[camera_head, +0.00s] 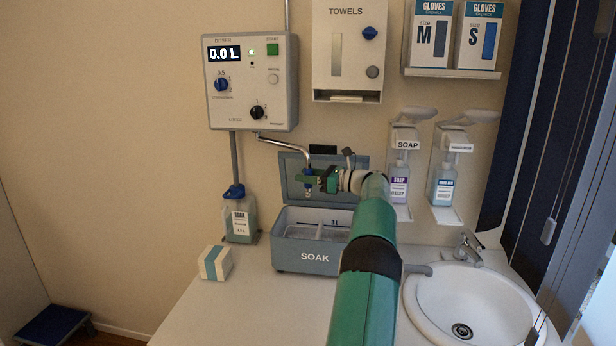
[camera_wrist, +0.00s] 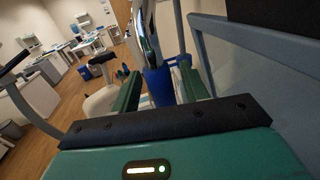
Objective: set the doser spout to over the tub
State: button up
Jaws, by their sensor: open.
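The doser (camera_head: 250,100) is a grey wall box reading 0.0 L. Its chrome spout (camera_head: 285,144) runs right from under the box and bends down to a blue end. The grey SOAK tub (camera_head: 306,258) stands on the counter below with its lid (camera_head: 292,172) open. The spout end shows in front of the lid, above the tub's back left part; its exact depth is unclear. My gripper (camera_head: 309,180) is at the spout's lower end. In the wrist view, my open fingers (camera_wrist: 160,76) stand either side of the blue spout end (camera_wrist: 157,88), with gaps visible.
A soak bottle (camera_head: 240,222) and a small white-and-teal box (camera_head: 215,263) stand left of the tub. A sink (camera_head: 468,300) with a tap (camera_head: 470,250) lies right. Soap dispensers (camera_head: 400,180) and a towel box (camera_head: 348,50) hang on the wall. The front left counter is clear.

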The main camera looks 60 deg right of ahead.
jog(key=v, duration=1.3)
jog(key=shift+s, duration=0.35)
jog(key=shift+d, duration=0.15)
